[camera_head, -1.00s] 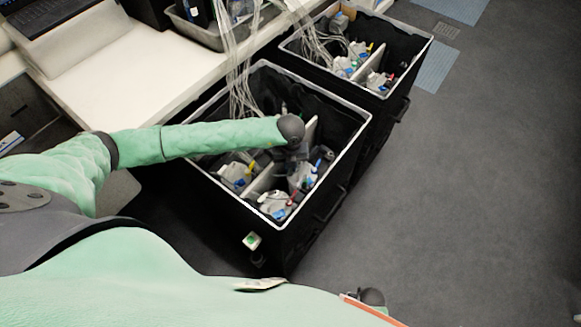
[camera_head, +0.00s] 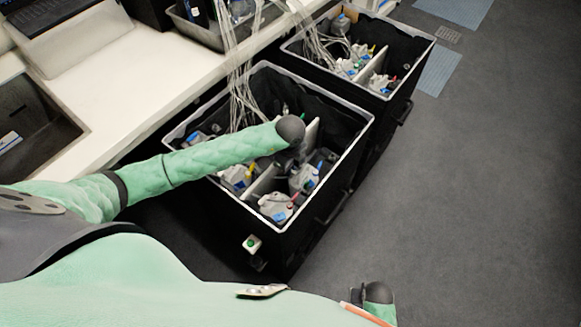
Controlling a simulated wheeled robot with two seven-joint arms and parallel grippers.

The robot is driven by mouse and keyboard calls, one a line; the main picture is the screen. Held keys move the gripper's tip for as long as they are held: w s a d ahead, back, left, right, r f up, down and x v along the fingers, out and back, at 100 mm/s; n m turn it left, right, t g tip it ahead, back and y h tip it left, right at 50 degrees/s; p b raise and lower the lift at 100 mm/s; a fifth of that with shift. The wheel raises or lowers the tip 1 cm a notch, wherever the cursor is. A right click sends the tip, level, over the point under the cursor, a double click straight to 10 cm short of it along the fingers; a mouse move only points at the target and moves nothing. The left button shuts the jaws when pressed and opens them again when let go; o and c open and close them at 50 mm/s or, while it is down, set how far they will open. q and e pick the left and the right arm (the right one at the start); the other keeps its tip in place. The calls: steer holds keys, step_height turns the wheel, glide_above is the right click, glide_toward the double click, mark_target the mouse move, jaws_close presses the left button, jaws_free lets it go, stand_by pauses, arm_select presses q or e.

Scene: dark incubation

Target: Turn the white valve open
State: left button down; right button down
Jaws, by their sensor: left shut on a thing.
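My left arm (camera_head: 220,152) comes in from the left and reaches over the near black bin (camera_head: 290,243). Its dark wrist end (camera_head: 290,129) is above the middle of the bin, and the left gripper points down inside, mostly hidden by the wrist. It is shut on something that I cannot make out. I cannot pick out the white valve; grey-white units with coloured caps, such as one at the bin's front (camera_head: 274,207), stand around the gripper. My right arm's dark end (camera_head: 379,292) shows at the bottom, and its gripper is not visible.
A second black bin (camera_head: 400,106) with similar units stands behind, to the right. Clear tubes (camera_head: 240,85) run from the white bench (camera_head: 135,82) into the near bin. A grey tray (camera_head: 216,36) sits on the bench. The floor (camera_head: 480,200) at right is clear.

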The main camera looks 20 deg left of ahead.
arm_select(q)
steer(key=shift+n, duration=0.6)
arm_select(e)
steer(key=shift+w+r, duration=0.1)
arm_select(q)
steer(key=c, duration=1.7)
jaws_free()
steer(key=shift+c, duration=0.2)
steer(key=shift+r, duration=0.1)
